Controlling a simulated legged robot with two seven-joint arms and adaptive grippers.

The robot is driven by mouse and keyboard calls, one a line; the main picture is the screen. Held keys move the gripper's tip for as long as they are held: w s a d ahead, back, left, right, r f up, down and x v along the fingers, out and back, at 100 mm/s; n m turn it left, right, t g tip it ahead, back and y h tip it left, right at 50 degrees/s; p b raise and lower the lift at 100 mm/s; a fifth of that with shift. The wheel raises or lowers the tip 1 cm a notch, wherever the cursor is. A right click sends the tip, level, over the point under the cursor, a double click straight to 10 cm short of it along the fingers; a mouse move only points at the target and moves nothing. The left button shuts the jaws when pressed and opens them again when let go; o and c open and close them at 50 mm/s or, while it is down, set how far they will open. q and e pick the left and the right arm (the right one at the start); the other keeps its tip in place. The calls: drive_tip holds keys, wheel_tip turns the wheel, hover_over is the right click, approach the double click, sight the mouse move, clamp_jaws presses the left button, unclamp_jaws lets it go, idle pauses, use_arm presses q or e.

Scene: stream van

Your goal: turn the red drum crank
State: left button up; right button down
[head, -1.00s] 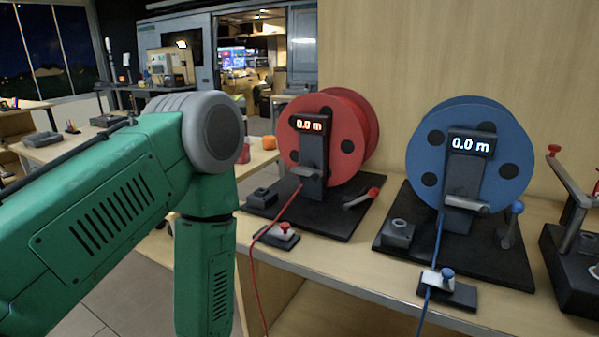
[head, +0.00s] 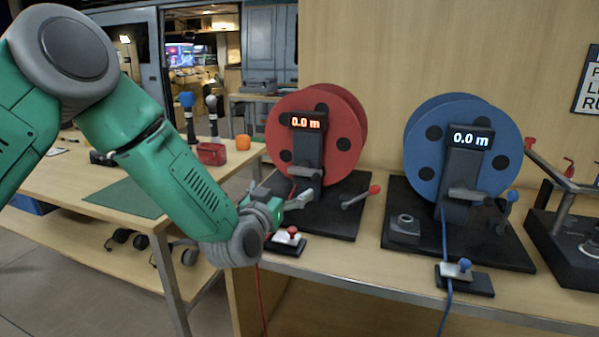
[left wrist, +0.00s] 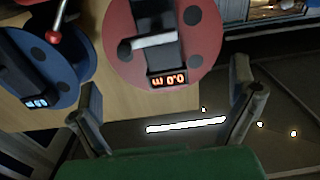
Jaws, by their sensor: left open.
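The red drum (head: 335,150) stands on a black base at the back of the wooden bench, its display reading 0.0 m. Its crank (head: 357,197), a grey lever with a red knob, is at the drum's lower right. My left gripper (head: 303,190) is open in front of the drum's lower part, left of the crank and apart from it. In the left wrist view, the drum (left wrist: 118,22) appears turned over, beyond the open fingers (left wrist: 168,108). The crank's red knob (left wrist: 53,37) shows at upper left there. My right gripper is not in view.
A small block with a red knob (head: 293,233) sits at the bench front, close below my left gripper. The blue drum (head: 423,145) with its blue-knobbed crank stands to the right. A red cable (head: 259,300) hangs over the bench edge. A side table (head: 80,200) stands left.

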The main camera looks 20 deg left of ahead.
sight(310, 172)
use_arm(q)
drive_tip(key=w+d, duration=0.1)
drive_tip(key=w, duration=0.2)
drive_tip(key=w+d+b, duration=0.1)
drive_tip(key=w, duration=0.2)
drive_tip(key=w+d, duration=0.2)
drive_tip(key=w, duration=0.2)
drive_tip(key=shift+r, duration=0.2)
drive_tip(key=shift+w+a+f, duration=0.15)
drive_tip(key=shift+w+a, duration=0.4)
drive_tip(key=shift+a, duration=0.05)
drive_tip(key=shift+w+a+f, duration=0.15)
drive_tip(key=shift+w+a, duration=0.4)
drive_tip(key=shift+a, duration=0.25)
drive_tip(key=shift+d+r, duration=0.15)
drive_tip(key=shift+d, duration=0.35)
drive_tip(key=shift+c, duration=0.8)
drive_tip(key=shift+d, duration=0.25)
drive_tip(key=c, duration=0.8)
drive_tip(key=shift+a, duration=0.25)
drive_tip(key=shift+c, duration=0.2)
drive_tip(key=shift+b, duration=0.3)
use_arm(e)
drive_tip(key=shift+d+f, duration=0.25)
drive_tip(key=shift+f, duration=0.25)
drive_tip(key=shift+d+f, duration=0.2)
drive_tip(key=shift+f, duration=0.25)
